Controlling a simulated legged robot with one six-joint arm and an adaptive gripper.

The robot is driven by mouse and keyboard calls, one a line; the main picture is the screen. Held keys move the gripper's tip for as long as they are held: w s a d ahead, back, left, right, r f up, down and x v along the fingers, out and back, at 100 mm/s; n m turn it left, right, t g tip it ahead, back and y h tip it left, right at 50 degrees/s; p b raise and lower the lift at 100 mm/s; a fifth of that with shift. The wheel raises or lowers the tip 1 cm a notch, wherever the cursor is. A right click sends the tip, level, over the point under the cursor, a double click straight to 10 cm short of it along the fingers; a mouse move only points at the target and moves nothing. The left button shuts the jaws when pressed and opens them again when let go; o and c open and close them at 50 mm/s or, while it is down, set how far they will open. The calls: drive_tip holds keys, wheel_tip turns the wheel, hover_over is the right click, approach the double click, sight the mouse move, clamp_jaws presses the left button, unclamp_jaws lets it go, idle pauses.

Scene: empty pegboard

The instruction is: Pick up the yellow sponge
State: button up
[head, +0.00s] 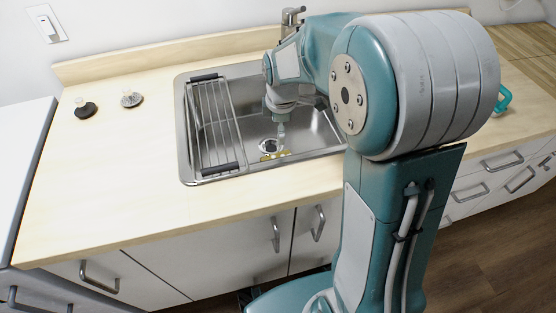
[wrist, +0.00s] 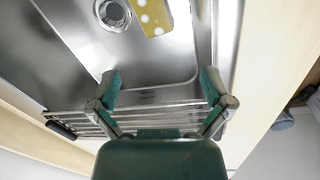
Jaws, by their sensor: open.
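The yellow sponge (head: 275,156) lies on the bottom of the steel sink (head: 185,150), beside the drain. In the wrist view, the sponge (wrist: 154,16) shows pale spots and is cut off by the top edge. My gripper (head: 281,131) points down into the sink, and the sponge shows just below it in the head view. In the wrist view my gripper (wrist: 160,82) has its two fingers spread wide with nothing between them. The sponge is beyond the fingertips, apart from them. The exact height of the gripper above it is hard to tell.
A wire rack (head: 213,125) with black ends spans the left part of the sink. The faucet (head: 292,17) stands behind it. The sink walls surround my gripper. Two small round objects sit on the counter (head: 120,170) at left, which is otherwise clear.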

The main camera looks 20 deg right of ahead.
sight(286, 152)
drive_tip(key=w+f+n, duration=0.1)
drive_tip(key=f, duration=0.5)
drive_tip(key=w+f+n, duration=0.1)
drive_tip(key=f, duration=0.5)
drive_tip(key=w+f+n+g, duration=0.1)
drive_tip(key=f, duration=0.5)
drive_tip(key=shift+w+d+n, duration=0.15)
drive_tip(key=shift+w+n, duration=0.05)
drive_tip(key=shift+n, duration=0.1)
drive_tip(key=c, duration=0.6)
